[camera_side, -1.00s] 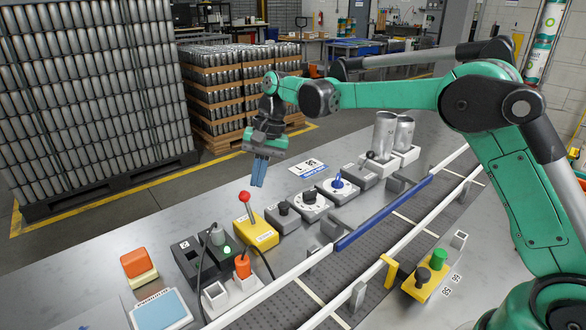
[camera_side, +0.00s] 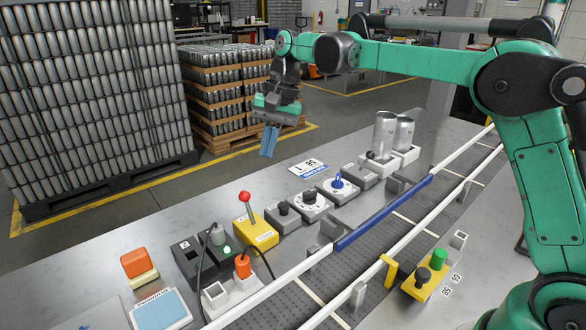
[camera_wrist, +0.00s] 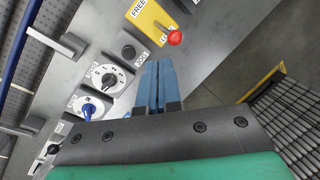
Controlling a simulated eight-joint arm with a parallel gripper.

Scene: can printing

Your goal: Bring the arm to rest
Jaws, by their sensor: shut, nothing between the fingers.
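My gripper (camera_side: 268,143) is a green and dark grey head with two blue fingers. It hangs in the air above the far side of the grey table, with its fingers pointing down. In the wrist view the blue fingers (camera_wrist: 157,85) lie side by side, shut with nothing between them. They show over bare table, apart from the controls. My arm reaches in from the right, with its upper link nearly level.
A yellow box with a red-knobbed lever (camera_side: 246,203) stands nearest below, beside dials (camera_side: 312,205) and a blue-knobbed switch (camera_side: 338,184). Two silver cans (camera_side: 384,134) stand in white holders. A railed conveyor (camera_side: 360,262) crosses the front. Stacked cans (camera_side: 95,95) stand behind the table.

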